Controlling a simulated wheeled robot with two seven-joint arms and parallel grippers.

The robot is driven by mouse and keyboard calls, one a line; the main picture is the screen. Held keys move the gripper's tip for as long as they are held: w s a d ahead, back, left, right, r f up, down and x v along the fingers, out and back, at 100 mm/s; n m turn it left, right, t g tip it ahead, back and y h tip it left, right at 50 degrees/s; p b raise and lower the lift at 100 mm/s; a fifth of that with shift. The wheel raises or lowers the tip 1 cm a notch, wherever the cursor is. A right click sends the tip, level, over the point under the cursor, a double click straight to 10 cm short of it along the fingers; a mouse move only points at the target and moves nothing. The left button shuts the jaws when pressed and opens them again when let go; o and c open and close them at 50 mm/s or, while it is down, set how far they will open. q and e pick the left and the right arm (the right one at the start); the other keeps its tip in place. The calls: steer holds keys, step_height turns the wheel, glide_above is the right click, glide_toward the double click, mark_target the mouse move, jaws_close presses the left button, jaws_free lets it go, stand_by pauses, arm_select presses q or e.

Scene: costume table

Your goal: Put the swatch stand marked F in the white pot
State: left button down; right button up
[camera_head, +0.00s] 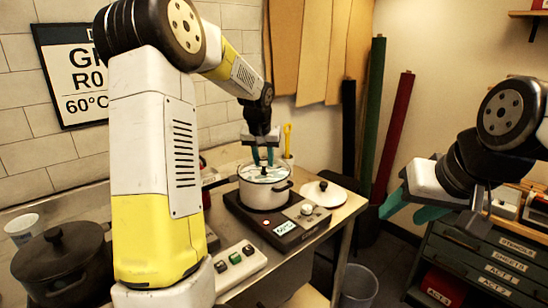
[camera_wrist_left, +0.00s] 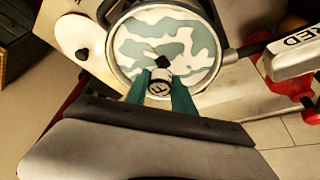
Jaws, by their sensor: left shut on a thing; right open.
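The white pot (camera_head: 264,196) stands on a dark hot plate with a lit display. In the left wrist view its round rim (camera_wrist_left: 113,57) surrounds a green-and-white patterned surface. My left gripper (camera_head: 263,163) points down over the pot's mouth. Its teal fingers are shut on the swatch stand marked F (camera_wrist_left: 160,88), a small light piece with a dark letter and a dark part beside it. I cannot tell whether the stand touches the patterned surface. My right gripper (camera_head: 410,208) is open and empty at the right, away from the pot.
A white lid (camera_head: 325,193) with a dark knob lies right of the pot. A black lidded pot (camera_head: 62,262) and a white cup (camera_head: 22,227) are at the left. A switch box (camera_head: 238,264) lies in front. A drawer cabinet (camera_head: 480,265) stands at the right.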

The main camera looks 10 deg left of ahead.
arm_select(q)
steer(key=shift+f, duration=0.4)
stand_by(0.6)
steer(key=c, duration=0.6)
jaws_free()
steer(key=shift+r, duration=3.5)
